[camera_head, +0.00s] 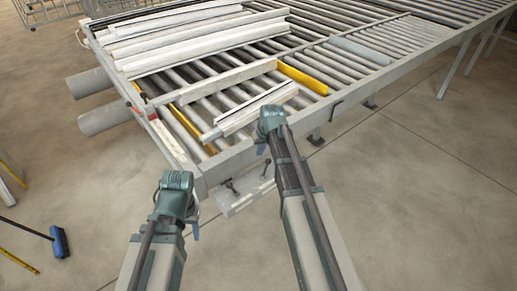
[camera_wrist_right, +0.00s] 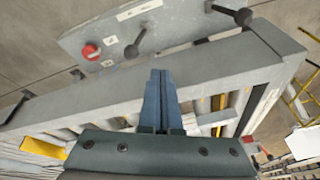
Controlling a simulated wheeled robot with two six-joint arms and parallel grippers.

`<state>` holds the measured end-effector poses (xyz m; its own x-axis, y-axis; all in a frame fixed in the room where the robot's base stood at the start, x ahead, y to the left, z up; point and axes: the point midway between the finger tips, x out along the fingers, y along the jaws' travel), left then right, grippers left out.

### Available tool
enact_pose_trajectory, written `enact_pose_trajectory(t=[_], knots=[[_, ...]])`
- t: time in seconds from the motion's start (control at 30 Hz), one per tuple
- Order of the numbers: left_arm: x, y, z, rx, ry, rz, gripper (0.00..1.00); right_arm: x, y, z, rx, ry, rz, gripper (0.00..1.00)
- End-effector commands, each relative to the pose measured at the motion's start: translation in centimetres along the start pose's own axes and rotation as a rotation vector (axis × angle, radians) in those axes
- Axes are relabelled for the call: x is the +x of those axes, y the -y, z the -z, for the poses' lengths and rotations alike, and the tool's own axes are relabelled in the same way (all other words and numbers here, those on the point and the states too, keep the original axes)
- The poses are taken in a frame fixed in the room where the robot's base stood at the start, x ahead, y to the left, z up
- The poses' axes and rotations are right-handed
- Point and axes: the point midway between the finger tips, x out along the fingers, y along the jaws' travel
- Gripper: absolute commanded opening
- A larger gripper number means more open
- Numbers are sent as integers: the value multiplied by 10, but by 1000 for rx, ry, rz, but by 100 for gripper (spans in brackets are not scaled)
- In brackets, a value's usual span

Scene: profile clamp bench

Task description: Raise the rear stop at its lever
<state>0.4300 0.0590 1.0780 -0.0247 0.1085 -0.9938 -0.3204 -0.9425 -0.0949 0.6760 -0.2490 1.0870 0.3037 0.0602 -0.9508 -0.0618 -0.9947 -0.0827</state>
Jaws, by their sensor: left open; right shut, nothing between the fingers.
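Two dark levers stick out of the grey control panel (camera_wrist_right: 190,22): one lever (camera_wrist_right: 133,50) near its middle, the other (camera_wrist_right: 240,15) at its right. I cannot tell which works the rear stop. A yellow bar (camera_head: 302,78) stands among the rollers beyond the profiles, and another (camera_head: 190,128) runs along the left end. My right gripper (camera_wrist_right: 161,73) is shut and empty over the bench's edge beam, apart from both levers. It also shows in the head view (camera_head: 271,112). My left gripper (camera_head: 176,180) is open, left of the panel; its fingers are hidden.
Long pale profiles (camera_head: 190,35) lie across the roller bench, with shorter ones (camera_head: 245,112) nearer me. The bench's grey edge beam (camera_wrist_right: 200,65) lies between rollers and panel. A red knob (camera_wrist_right: 90,51) sits on the panel. A blue broom (camera_head: 59,241) lies on the floor at left.

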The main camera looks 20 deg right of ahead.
Motion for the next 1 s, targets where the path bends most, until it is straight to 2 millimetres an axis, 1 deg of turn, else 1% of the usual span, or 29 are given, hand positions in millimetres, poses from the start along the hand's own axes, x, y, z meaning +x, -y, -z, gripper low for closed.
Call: enact_pose_trajectory(t=[0.03, 0.1, 0.2, 0.3, 0.87, 0.97, 1.0], knots=[[-16, 2, -1, -2, 0, 0, 50, -17, 0, 2, 0, 0, 0, 0], [-26, 2, -2, -4, 0, -1, 50, -27, 0, 2, 0, 0, 0, 0], [-36, 3, -2, -6, 0, -1, 50, -38, -1, 2, 0, 0, 1, 0], [-41, 4, -2, -7, 0, -2, 50, -43, -2, 2, 0, 1, 1, 0], [-40, 4, -2, -7, 0, -2, 50, -42, -2, 0, -1, 1, 1, 0], [-32, 3, -2, -6, 0, -1, 50, -36, 11, -13, -21, 19, 2, 0], [-25, 2, -2, -6, 0, -1, 50, -30, 22, -25, -40, 34, 1, 0]])
